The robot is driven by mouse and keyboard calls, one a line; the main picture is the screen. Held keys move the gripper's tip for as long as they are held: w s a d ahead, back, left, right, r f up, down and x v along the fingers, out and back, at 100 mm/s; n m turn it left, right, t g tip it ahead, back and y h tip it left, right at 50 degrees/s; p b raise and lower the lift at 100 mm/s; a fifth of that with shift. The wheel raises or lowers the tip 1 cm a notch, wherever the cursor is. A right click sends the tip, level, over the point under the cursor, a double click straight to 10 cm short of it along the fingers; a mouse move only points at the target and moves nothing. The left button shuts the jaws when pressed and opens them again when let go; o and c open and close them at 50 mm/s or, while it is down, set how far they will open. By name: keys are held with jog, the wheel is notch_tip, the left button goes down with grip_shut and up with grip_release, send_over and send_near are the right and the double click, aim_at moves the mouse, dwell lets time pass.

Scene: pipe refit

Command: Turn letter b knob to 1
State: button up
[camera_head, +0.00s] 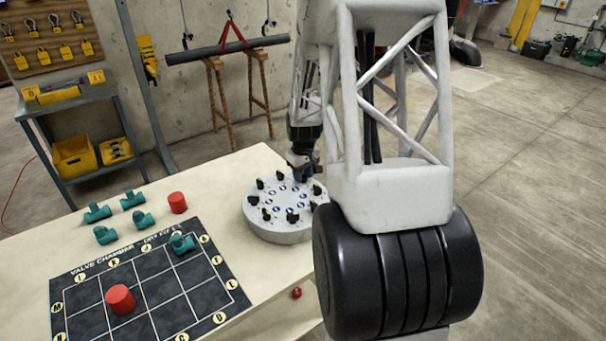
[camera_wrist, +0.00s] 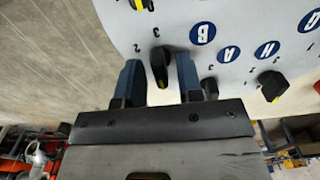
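The letter B label (camera_wrist: 203,33) is a blue disc on the pale round panel. In the wrist view, the black knob (camera_wrist: 159,65) outward from it stands between my two fingers, with a small gap on each side. My gripper (camera_wrist: 158,82) is open around this knob. The numbers 2 and 3 show beside it; I cannot make out its 1. In the head view, my gripper (camera_head: 303,170) is at the far edge of the round panel (camera_head: 278,234) and partly covers the knobs there.
The H knob (camera_wrist: 272,85) stands to the right. A dark part beside my right finger may be another knob. In the head view, a black grid mat (camera_head: 135,290), green pipe fittings (camera_head: 133,200) and red cylinders (camera_head: 177,203) lie left of the panel.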

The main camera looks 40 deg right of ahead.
grip_shut()
jog(key=shift+m, duration=0.3)
jog(key=m, duration=0.5)
jog(key=shift+m, duration=0.3)
jog(key=m, duration=0.5)
jog(key=shift+m, duration=0.3)
jog(key=shift+o, duration=0.7)
grip_release()
jog(key=shift+r, duration=0.1)
